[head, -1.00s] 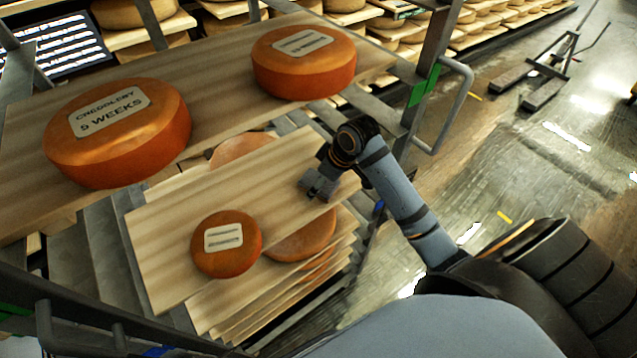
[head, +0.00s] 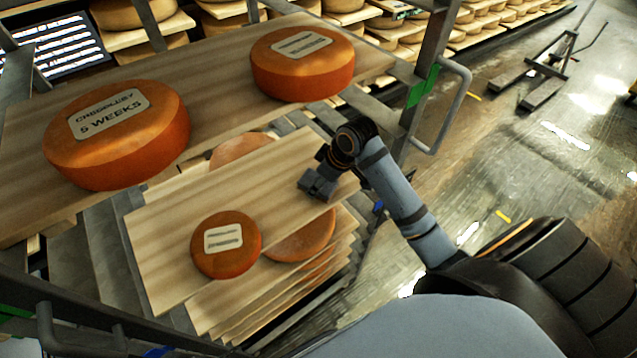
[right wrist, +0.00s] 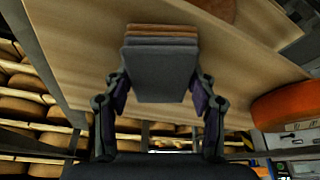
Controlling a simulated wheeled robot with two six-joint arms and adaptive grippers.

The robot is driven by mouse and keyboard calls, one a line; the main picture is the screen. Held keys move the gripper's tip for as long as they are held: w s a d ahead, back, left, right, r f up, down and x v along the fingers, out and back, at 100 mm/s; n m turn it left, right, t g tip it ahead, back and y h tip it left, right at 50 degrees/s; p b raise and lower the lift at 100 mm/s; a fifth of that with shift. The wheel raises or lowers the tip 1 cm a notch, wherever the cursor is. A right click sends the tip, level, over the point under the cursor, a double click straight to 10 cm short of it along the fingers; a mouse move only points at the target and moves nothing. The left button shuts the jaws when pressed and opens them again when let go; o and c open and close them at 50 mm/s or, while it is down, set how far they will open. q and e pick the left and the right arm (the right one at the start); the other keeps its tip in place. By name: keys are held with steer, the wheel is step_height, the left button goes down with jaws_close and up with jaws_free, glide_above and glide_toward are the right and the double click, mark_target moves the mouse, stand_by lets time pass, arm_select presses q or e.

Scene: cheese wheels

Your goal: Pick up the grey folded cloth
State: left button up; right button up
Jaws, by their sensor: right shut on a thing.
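The grey folded cloth (right wrist: 160,75) shows in the right wrist view between the two fingers of my right gripper (right wrist: 160,98). Its layered folds show brown and grey edges at the top. The fingers press on it from both sides. In the head view the cloth (head: 318,185) is a small grey block at the right part of the middle wooden board (head: 165,235). My right gripper (head: 325,172) is over it there. I cannot tell whether the cloth touches the board. My left gripper is not in view.
A small orange cheese wheel (head: 227,262) sits on the same board, left of the cloth. Two larger wheels (head: 118,132) and (head: 302,65) sit on the upper board (head: 215,100).

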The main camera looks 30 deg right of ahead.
mark_target(315, 179)
steer(key=shift+r+b, duration=0.1)
steer(key=shift+b, duration=0.4)
step_height(315, 179, up, 4)
steer(key=shift+w+f, duration=0.1)
steer(key=shift+f, duration=0.15)
steer(key=s+a+r+p, duration=0.6)
steer(key=s+r+p, duration=0.4)
steer(key=s+p, duration=0.2)
steer(key=shift+s+a+p, duration=0.2)
steer(key=shift+a+p, duration=0.2)
steer(key=shift+p, duration=0.05)
steer(key=shift+f, duration=0.1)
steer(key=o, duration=0.5)
steer(key=c, duration=0.4)
